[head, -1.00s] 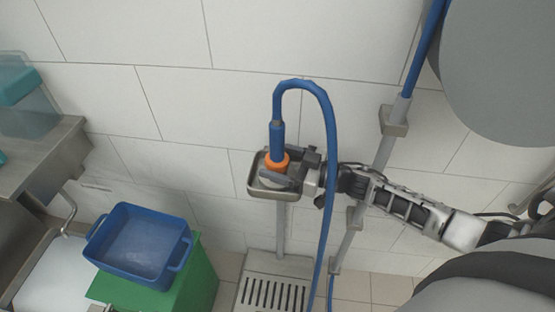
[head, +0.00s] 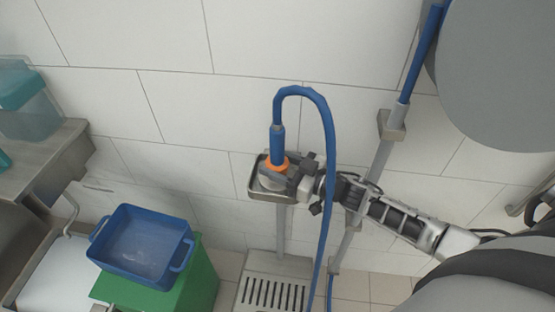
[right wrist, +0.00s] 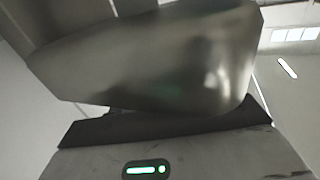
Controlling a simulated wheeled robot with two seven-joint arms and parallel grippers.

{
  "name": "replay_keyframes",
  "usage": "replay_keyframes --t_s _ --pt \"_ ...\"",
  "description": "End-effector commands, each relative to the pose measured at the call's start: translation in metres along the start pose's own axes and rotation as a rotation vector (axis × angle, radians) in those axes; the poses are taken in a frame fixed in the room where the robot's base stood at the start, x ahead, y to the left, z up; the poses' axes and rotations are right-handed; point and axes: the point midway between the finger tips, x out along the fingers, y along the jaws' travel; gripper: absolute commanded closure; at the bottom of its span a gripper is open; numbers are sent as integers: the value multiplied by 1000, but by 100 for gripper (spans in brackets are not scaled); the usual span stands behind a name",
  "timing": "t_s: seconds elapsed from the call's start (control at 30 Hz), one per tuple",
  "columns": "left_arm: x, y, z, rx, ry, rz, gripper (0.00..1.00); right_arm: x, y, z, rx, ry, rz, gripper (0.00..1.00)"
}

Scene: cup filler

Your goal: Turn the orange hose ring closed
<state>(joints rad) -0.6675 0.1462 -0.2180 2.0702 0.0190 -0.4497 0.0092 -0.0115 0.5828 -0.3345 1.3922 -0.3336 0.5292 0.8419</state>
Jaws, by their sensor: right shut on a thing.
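The orange hose ring (head: 276,164) sits at the lower end of the blue hose's (head: 278,140) upright fitting, above a small metal tray (head: 254,188) on a post. My right gripper (head: 272,177) reaches in from the right and is shut at the ring; its fingers hide part of the ring and what lies below it. In the right wrist view, a blurred metal surface (right wrist: 150,60), which looks like the tray's underside, fills much of the picture, and the ring does not show. My left gripper is in no view.
The blue hose loops over and hangs down in front of my right wrist. A grey wall pipe (head: 378,160) runs behind my right arm. A blue bin (head: 140,245) on a green block (head: 205,275) stands at the lower left. A floor grate (head: 270,295) lies below the tray.

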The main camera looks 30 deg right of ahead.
Motion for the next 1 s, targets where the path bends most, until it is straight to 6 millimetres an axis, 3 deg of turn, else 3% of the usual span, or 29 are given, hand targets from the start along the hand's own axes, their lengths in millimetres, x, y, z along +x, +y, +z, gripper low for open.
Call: replay_keyframes --t_s 0.5,1.0 --pt "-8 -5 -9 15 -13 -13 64 0 -1 -1 6 1 359 74" --pt "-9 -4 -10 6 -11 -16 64 0 0 0 -1 0 466 74"
